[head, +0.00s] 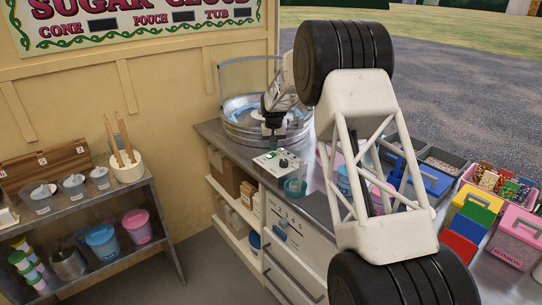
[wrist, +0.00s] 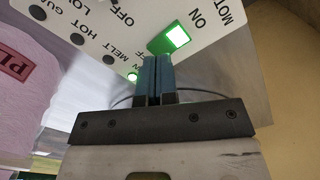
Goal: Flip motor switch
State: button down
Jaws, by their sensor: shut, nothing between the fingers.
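The control panel (head: 278,162) stands at the front of the metal spinner bowl (head: 240,128) on the counter in the head view. In the wrist view the white panel (wrist: 85,40) shows upside-down lettering. The motor switch (wrist: 168,38) is a rocker beside the partly cut-off "MOT" lettering and "ON", with a bright green lit face. My gripper (wrist: 157,60) is shut and empty, its blue-grey fingertips right at the switch's lower edge in the picture. I cannot tell whether they touch it. In the head view my gripper (head: 272,138) is just above the panel, its tips small.
A small green light (wrist: 132,76) glows near "MELT", with dark knobs beside it. A greenish cup (head: 295,187) stands close to the panel's right. Colourful boxes (head: 475,220) crowd the counter's right side. A shelf with tubs (head: 102,240) is at left.

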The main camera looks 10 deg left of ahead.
aim_at(273, 154)
jog(key=shift+f, duration=1.1)
dwell(0.9)
jog(key=shift+r, duration=3.55)
